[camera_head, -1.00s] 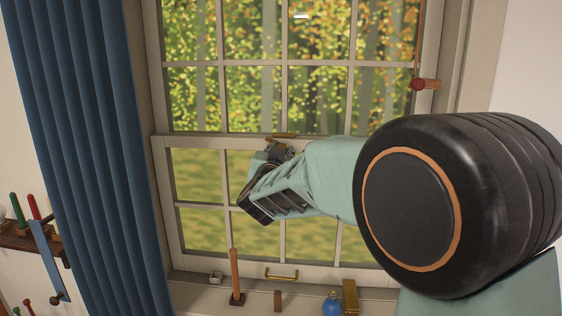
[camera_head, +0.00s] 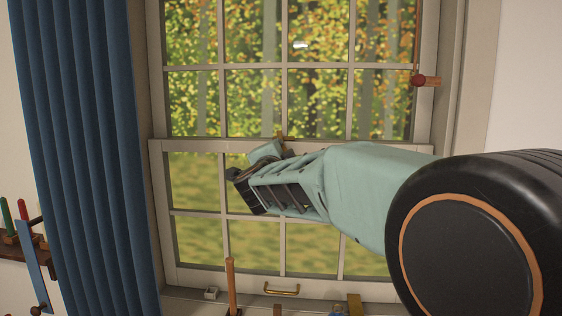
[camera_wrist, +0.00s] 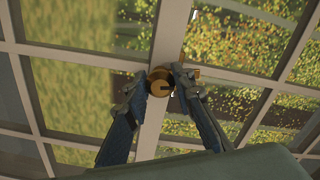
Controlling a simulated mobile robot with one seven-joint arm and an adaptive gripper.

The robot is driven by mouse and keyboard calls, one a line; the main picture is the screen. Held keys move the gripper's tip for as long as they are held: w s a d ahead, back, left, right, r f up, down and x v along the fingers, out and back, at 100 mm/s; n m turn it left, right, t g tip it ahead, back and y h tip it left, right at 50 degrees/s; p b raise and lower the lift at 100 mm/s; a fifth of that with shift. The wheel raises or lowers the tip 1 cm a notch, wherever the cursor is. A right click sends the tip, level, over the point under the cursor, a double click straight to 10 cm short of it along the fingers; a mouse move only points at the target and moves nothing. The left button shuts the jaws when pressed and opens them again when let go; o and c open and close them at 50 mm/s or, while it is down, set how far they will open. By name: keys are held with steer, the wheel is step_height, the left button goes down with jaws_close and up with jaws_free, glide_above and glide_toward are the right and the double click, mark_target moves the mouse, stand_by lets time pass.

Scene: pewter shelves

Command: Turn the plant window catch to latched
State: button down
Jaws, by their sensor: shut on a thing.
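The window catch is a round brass piece on the window's middle rail. In the wrist view the brass catch (camera_wrist: 163,86) sits between my two fingertips. My gripper (camera_wrist: 166,80) is shut on it, with one finger on each side. In the head view my gripper (camera_head: 272,158) is at the middle rail, and only a small brass part of the catch (camera_head: 281,136) shows above it. That part looks upright. The fingers hide most of the catch, and I cannot tell its exact angle. The sash window (camera_head: 218,146) appears closed.
A blue curtain (camera_head: 78,150) hangs at the left. A brass handle (camera_head: 281,290) is on the bottom rail. Below, the sill holds a wooden-handled tool (camera_head: 231,285) and small items.

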steer(key=shift+f+m+b, duration=0.1)
steer(key=shift+m+b, duration=0.45)
steer(key=shift+m, duration=0.55)
steer(key=c, duration=1.6)
jaws_free()
steer(key=shift+s, duration=0.1)
steer(key=s, duration=0.7)
steer(key=shift+s+a, duration=0.15)
steer(key=shift+s, duration=0.05)
